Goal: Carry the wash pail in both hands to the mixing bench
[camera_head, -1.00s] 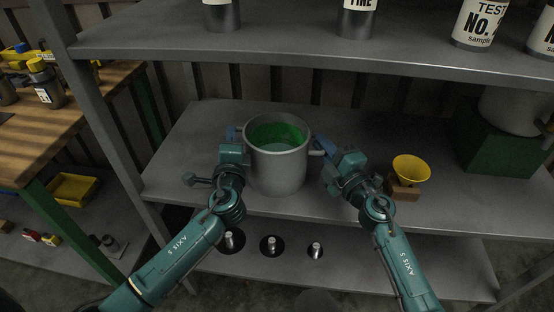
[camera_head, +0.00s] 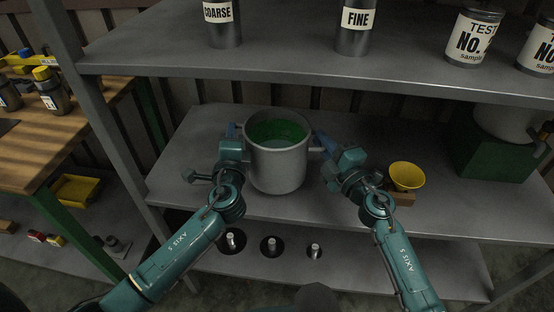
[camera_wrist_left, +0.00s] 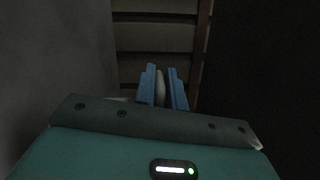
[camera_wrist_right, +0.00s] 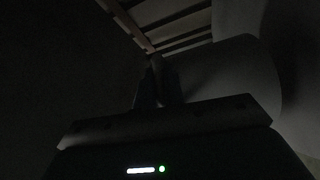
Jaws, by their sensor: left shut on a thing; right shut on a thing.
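The wash pail (camera_head: 278,170) is a grey metal pot, green inside, upright at the middle shelf (camera_head: 200,150) in the head view. Whether its base touches the shelf is unclear. My left gripper (camera_head: 234,131) is shut on the pail's left handle. In the left wrist view the blue fingers (camera_wrist_left: 161,92) close around a pale handle. My right gripper (camera_head: 320,141) is shut on the right handle (camera_head: 316,150). The right wrist view is very dark, with the fingers (camera_wrist_right: 158,85) barely visible. A wooden bench (camera_head: 62,135) on green legs stands at the left.
A yellow funnel (camera_head: 406,174) sits on a block right of my right arm. A green box (camera_head: 488,152) stands further right. Labelled canisters stand on the upper shelf (camera_head: 290,62), above the pail. The shelf's left post (camera_head: 115,150) stands between the pail and the wooden bench.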

